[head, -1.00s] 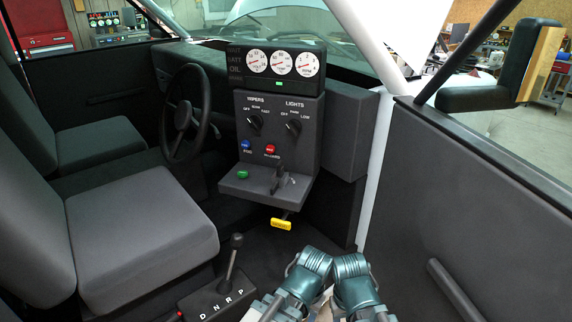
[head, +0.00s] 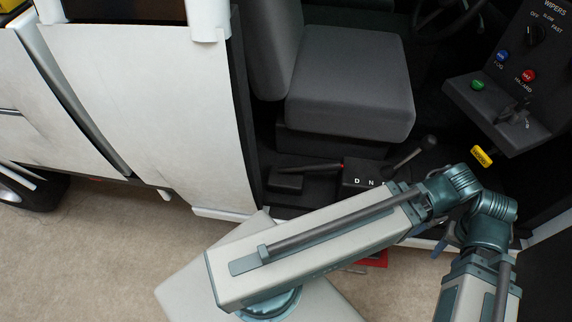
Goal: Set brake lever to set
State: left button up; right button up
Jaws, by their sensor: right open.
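The brake lever (head: 310,168) is a low dark bar with a red tip, beside the seat base in the head view. It runs almost flat from a small dark block (head: 285,183) to the shifter box. No marking for its set position can be read. My right gripper (head: 441,245) is mostly hidden by my own arm; only a small bluish part shows, to the right of and below the lever and apart from it. It is open, and nothing is seen in it. My left gripper is out of view.
The shifter box (head: 361,180) with its upright lever (head: 408,154) stands right of the brake lever. The grey seat (head: 350,85) is behind it. The dash panel (head: 515,105) and yellow tag (head: 482,156) are at right. The white body side (head: 140,100) is at left.

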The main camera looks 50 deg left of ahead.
aim_at(331, 166)
jog(key=u, duration=1.35)
jog(key=i+j, duration=0.25)
jog(key=i, duration=0.15)
jog(key=k+l, duration=0.15)
jog(key=k, duration=0.3)
jog(key=k+l, duration=0.15)
jog(key=k, duration=0.25)
jog(key=k+l, duration=0.15)
jog(key=k, duration=0.3)
